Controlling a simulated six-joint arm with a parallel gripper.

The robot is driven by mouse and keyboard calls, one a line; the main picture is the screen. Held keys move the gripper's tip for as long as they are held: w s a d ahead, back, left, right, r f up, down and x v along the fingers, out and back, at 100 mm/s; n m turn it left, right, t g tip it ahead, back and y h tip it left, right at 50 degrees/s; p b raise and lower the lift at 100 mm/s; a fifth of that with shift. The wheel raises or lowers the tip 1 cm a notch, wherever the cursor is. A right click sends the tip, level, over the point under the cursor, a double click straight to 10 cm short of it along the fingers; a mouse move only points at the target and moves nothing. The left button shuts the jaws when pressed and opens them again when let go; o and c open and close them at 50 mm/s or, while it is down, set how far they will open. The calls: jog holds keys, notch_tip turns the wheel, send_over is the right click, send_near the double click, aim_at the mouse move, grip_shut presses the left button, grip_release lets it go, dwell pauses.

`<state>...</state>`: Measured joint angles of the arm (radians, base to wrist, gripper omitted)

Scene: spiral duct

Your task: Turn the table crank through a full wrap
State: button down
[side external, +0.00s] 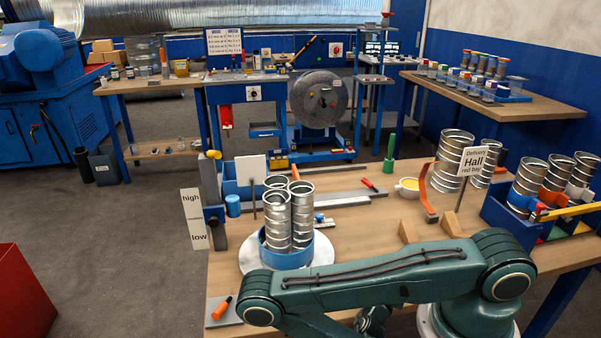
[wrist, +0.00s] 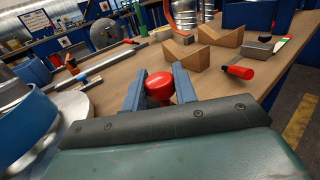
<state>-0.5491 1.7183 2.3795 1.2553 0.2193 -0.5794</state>
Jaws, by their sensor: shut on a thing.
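In the wrist view, a round red knob (wrist: 159,87), apparently the crank's handle, sits between the two blue-grey fingers of my gripper (wrist: 157,78). My gripper is shut on it. The crank arm below the knob is hidden. The white round turntable (side external: 255,262) carries a blue ring holder (side external: 285,260) with several upright silver spiral duct pieces (side external: 302,215). Its white edge (wrist: 76,106) and the blue ring (wrist: 22,130) show at the left of the wrist view. In the side view my arm hides the gripper's fingertips and the knob.
Wooden V-blocks (wrist: 180,52) and a red-handled tool (wrist: 238,71) lie beyond the gripper. A high/low post (side external: 212,205) stands left of the turntable. A blue crate of ducts (side external: 510,220) is at the right. An orange-handled tool (side external: 222,308) lies at the table's front left.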

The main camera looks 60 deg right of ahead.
jog(key=shift+s+d+n+t+y, duration=0.2)
jog(key=shift+d+n+t+y, duration=0.15)
jog(key=shift+n+t, duration=0.5)
jog(key=shift+s+d+n+t+y, duration=0.15)
jog(key=shift+d+n+t+y, duration=0.3)
jog(key=shift+t, duration=0.6)
jog(key=shift+a, duration=0.15)
jog(key=c, duration=1.1)
grip_release()
jog(key=shift+w+a+m+g+h, duration=0.15)
jog(key=shift+a+m+g+h, duration=0.1)
jog(key=shift+m+g+h, duration=0.25)
